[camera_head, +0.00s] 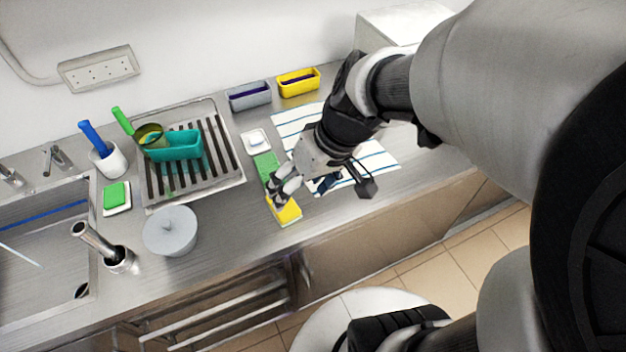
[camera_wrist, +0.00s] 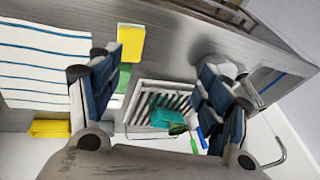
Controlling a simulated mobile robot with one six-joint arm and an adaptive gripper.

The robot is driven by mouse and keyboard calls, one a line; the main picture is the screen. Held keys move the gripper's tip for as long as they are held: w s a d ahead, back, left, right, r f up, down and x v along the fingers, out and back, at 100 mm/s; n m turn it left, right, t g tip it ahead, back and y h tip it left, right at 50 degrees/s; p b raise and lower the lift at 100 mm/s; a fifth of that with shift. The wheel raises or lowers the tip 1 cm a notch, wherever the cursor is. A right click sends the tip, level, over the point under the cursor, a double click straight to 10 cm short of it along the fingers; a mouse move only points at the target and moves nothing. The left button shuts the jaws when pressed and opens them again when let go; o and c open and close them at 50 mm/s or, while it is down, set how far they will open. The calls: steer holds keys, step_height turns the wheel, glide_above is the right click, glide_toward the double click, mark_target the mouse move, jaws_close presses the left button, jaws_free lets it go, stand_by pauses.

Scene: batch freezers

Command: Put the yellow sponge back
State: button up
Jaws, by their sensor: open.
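The yellow sponge (camera_head: 286,212) lies on the steel counter near its front edge, just in front of a green item (camera_head: 266,166). In the wrist view the yellow sponge (camera_wrist: 130,43) shows near the top, beyond the left finger's tip. My gripper (camera_head: 284,187) is just behind and above the sponge in the head view and partly overlaps it. In the wrist view my gripper (camera_wrist: 155,70) has its fingers spread wide with nothing between them. I cannot tell whether a finger touches the sponge.
A white dish (camera_head: 255,141), grey bin (camera_head: 249,96) and yellow bin (camera_head: 311,84) stand behind. A striped towel (camera_head: 380,161) lies right. A drying rack (camera_head: 226,172) holds a teal container (camera_head: 185,146). A grey pot (camera_head: 170,232) and a green sponge (camera_head: 116,194) are left.

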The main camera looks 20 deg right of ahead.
steer(key=s+r+m+t+h, duration=0.1)
steer(key=s+r+h, duration=0.2)
steer(key=s+r, duration=0.3)
steer(key=s, duration=0.4)
steer(key=shift+s+r+t, duration=0.15)
steer(key=shift+r+t, duration=0.1)
steer(key=shift+t, duration=0.15)
stand_by(0.7)
